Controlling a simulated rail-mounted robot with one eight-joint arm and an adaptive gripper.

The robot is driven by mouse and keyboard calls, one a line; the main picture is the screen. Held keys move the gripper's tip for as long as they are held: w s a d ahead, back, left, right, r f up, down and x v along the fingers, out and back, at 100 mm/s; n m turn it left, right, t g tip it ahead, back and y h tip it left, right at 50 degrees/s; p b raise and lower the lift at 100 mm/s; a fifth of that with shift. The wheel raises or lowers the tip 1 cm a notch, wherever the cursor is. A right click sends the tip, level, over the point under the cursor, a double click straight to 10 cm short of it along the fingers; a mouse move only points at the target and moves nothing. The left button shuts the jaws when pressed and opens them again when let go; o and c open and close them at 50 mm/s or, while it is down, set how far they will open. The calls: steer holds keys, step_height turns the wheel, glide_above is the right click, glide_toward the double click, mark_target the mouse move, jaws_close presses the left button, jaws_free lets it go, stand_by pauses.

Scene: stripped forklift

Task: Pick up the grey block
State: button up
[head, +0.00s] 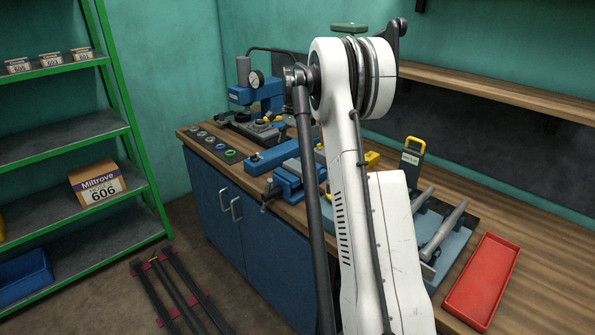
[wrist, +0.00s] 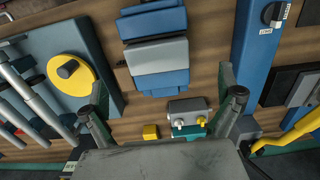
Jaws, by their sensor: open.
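A grey block (wrist: 158,57) sits between the blue jaws of a vise (wrist: 152,24) in the upper middle of the wrist view. In the head view the blue vise (head: 287,181) stands at the front edge of the workbench, partly behind my arm. My gripper (wrist: 162,88) is open in the wrist view, one finger at each side, with nothing between the fingers that I can see held. The block lies beyond the fingertips, apart from them. My gripper is hidden behind my arm in the head view.
A grey box with small knobs (wrist: 187,111) and a yellow block (wrist: 151,132) lie low between the fingers. A blue board with a yellow disc (wrist: 74,72) is at left, a blue bar (wrist: 256,50) at right. A red tray (head: 482,280) lies on the workbench (head: 520,150).

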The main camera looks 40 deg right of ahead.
mark_target(297, 165)
step_height(297, 165, down, 4)
steer(key=shift+f, duration=0.15)
steer(key=shift+s+d+f+p, duration=0.15)
steer(key=shift+f+p, duration=0.15)
steer(key=shift+f, duration=1.05)
steer(key=shift+s+d+f+p, duration=0.1)
steer(key=shift+f+p, duration=0.15)
steer(key=shift+f, duration=1.05)
steer(key=c, duration=1.6)
